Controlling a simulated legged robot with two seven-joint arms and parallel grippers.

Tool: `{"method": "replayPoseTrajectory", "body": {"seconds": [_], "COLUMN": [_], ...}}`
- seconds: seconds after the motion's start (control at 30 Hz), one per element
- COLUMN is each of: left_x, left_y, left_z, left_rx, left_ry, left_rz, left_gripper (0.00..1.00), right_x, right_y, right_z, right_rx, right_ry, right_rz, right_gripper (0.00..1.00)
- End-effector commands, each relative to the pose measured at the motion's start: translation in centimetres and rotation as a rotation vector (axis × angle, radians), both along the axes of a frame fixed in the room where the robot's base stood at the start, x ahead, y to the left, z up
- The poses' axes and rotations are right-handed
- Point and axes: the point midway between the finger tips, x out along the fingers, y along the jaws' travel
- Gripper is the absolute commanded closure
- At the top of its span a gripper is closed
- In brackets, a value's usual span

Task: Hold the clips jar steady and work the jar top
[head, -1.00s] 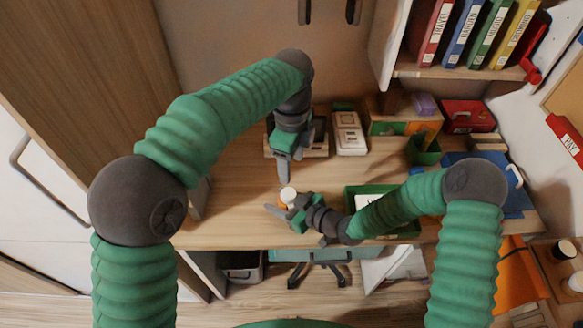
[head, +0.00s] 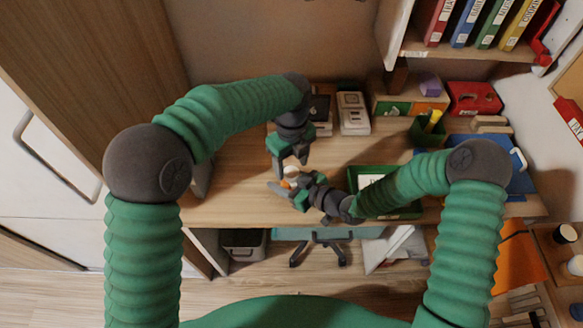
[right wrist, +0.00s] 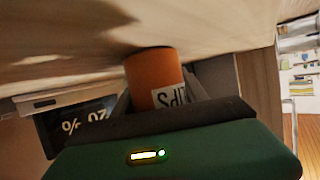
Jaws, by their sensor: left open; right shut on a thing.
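The clips jar has a white top (head: 291,171) and an orange body, mostly hidden by my right gripper in the head view. In the right wrist view the orange jar (right wrist: 151,72) stands between the fingers, its label partly showing "IPS". My right gripper (head: 288,186) is shut on the jar, at the desk's front part. My left gripper (head: 291,166) is open, pointing down at the jar top, with its fingers spread to either side of it in the picture. I cannot tell whether they touch the top.
A green tray (head: 412,210) lies on the desk (head: 230,209) right of the jar, partly behind my right arm. A shelf with binders (head: 464,24) is at upper right. The desk left of the jar is clear.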

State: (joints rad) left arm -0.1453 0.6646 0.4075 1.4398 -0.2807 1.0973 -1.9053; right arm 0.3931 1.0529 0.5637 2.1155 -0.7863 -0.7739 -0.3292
Motion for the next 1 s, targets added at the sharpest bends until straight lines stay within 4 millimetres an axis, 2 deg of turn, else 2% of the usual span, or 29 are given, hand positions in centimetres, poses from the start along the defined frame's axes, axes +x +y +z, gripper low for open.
{"method": "replayPoseTrajectory", "body": {"seconds": [0.03, 0.17, 0.43, 0.9, 1.0], "left_x": [0.0, 0.0, 0.0, 0.0, 0.0], "left_y": [0.0, 0.0, 0.0, 0.0, 0.0], "left_z": [-0.9, -2.2, -2.5, -2.5, -2.4], "left_rx": [0.001, 0.0, -0.001, -0.001, -0.001], "left_ry": [0.002, 0.001, -0.001, -0.002, -0.002], "left_rz": [0.0, 0.0, 0.001, 0.001, 0.002], "left_gripper": [0.41, 0.41, 0.41, 1.0, 1.0], "right_x": [0.0, 0.0, 0.0, 0.0, 0.0], "right_y": [0.0, 0.0, 0.0, 0.0, 0.0], "right_z": [0.0, 0.0, 0.0, 0.0, 0.0], "right_rx": [-0.001, -0.001, -0.001, -0.001, -0.001], "right_ry": [0.001, 0.001, 0.001, 0.001, 0.001], "right_rz": [0.0, 0.0, 0.0, 0.0, 0.001], "right_gripper": [0.95, 0.95, 0.95, 0.95, 0.95]}}
